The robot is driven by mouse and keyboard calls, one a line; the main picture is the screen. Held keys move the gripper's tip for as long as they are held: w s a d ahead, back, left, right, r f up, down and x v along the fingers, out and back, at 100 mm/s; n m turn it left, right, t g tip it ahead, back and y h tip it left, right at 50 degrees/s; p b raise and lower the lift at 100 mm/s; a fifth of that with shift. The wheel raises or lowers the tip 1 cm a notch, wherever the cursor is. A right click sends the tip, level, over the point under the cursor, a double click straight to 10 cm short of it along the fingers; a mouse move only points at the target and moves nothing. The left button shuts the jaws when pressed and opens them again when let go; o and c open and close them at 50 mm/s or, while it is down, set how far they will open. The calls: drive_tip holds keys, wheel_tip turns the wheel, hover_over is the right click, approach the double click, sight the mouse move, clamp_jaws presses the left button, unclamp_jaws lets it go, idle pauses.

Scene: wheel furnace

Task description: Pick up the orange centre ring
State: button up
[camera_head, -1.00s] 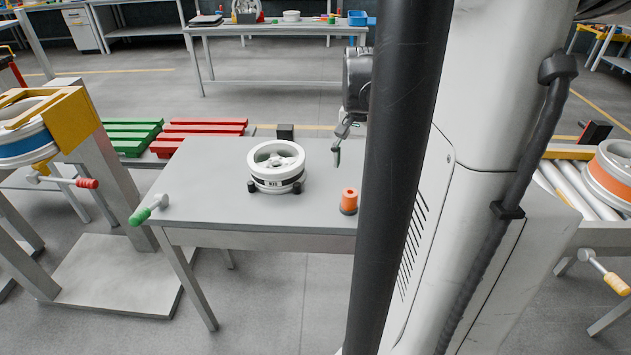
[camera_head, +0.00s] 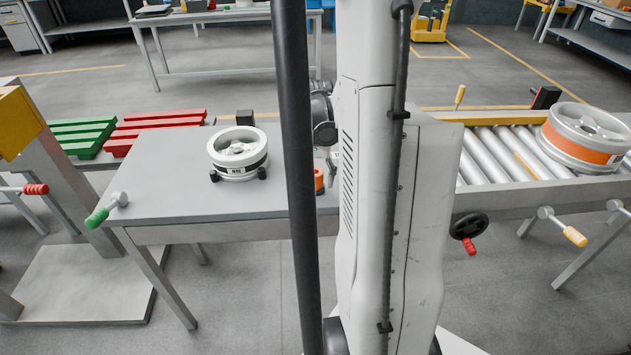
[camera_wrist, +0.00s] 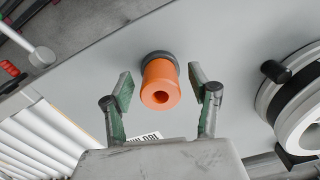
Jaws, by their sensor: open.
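The orange centre ring (camera_wrist: 160,84) stands upright on a dark round base on the grey table. In the wrist view it is a short orange cylinder with a hole in its end. My gripper (camera_wrist: 160,82) is open, with one green-padded finger on each side of the ring and a visible gap to both. In the head view only a sliver of the ring (camera_head: 319,181) shows between the black post and my arm, and the gripper is mostly hidden there.
A white wheel (camera_head: 238,153) sits on dark supports on the grey table (camera_head: 180,195), left of the ring. A roller conveyor (camera_head: 497,156) with an orange-banded wheel (camera_head: 583,137) is at right.

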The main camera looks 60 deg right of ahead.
sight(313, 174)
drive_tip(key=shift+f, duration=0.5)
drive_tip(key=c, duration=1)
drive_tip(key=shift+r, duration=0.1)
drive_tip(key=shift+r, duration=0.4)
drive_tip(key=r, duration=0.3)
drive_tip(key=shift+a+r+p, duration=0.35)
drive_tip(key=shift+r+p, duration=0.05)
drive_tip(key=a+r, duration=0.2)
drive_tip(key=a, duration=0.1)
drive_tip(key=w+a+r, duration=0.1)
drive_tip(key=a+r, duration=0.1)
drive_tip(key=a, duration=0.2)
drive_tip(key=w+a+r+p, duration=0.1)
drive_tip(key=a+r, duration=0.1)
drive_tip(key=a, duration=0.1)
drive_tip(key=shift+w+a+r, duration=0.15)
drive_tip(key=shift+w+a, duration=0.1)
drive_tip(key=shift+a, duration=0.15)
